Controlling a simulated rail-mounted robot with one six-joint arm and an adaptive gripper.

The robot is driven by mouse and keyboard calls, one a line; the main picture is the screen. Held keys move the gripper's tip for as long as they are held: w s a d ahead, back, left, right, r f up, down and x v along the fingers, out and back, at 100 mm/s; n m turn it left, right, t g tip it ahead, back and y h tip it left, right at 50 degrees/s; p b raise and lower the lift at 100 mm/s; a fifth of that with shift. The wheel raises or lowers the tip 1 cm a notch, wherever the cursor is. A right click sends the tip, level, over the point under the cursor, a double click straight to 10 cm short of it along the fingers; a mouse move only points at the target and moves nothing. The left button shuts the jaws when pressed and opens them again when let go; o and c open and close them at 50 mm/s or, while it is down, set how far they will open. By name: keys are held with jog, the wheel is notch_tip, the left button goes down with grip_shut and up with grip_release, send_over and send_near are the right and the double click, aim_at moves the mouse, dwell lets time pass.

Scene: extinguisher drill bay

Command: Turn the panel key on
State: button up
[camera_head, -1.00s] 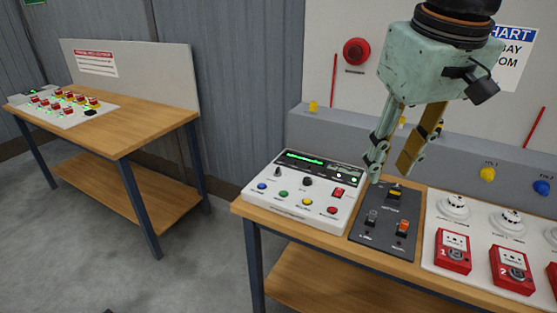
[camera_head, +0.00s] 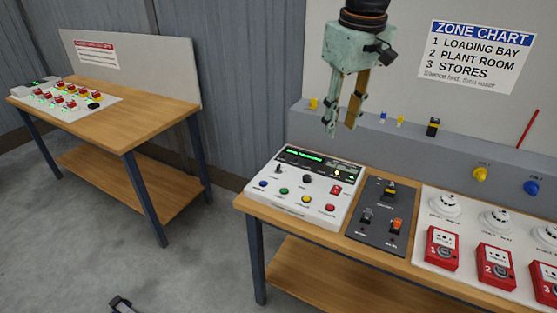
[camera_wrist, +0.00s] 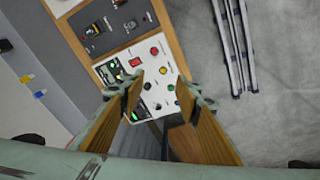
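The white control panel (camera_head: 318,214) lies on the wooden bench, with a lit green display (camera_head: 304,156). A small dark key-like switch (camera_head: 278,170) stands at its upper left, beside a round black knob (camera_head: 308,179). I cannot tell which way the key points. My gripper (camera_head: 341,129) hangs above and behind the panel, pointing down, apart from it. In the wrist view, my gripper (camera_wrist: 158,88) is open, with the panel (camera_wrist: 142,72) showing between and beyond its fingers. The black knob (camera_wrist: 147,86) shows between them; the key area is partly hidden and small.
A dark switch plate (camera_head: 382,232) lies right of the panel, then red call points (camera_head: 442,248) and white detectors (camera_head: 446,204). A grey ledge (camera_head: 390,145) with small coloured parts runs behind. Another bench (camera_head: 150,125) stands left. The air above the panel is free.

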jog(key=w+a+f+n+p, duration=0.2)
jog(key=w+a+p, duration=0.2)
jog(key=w, duration=0.5)
jog(key=n+g+p, duration=0.2)
jog(key=n+p, duration=0.2)
jog(key=p, duration=0.7)
send_over(279, 165)
notch_tip(279, 165, down, 17)
jog(key=shift+a, duration=0.1)
jog(key=shift+f, duration=0.15)
jog(key=shift+f+p, duration=0.9)
jog(key=shift+f, duration=5.85)
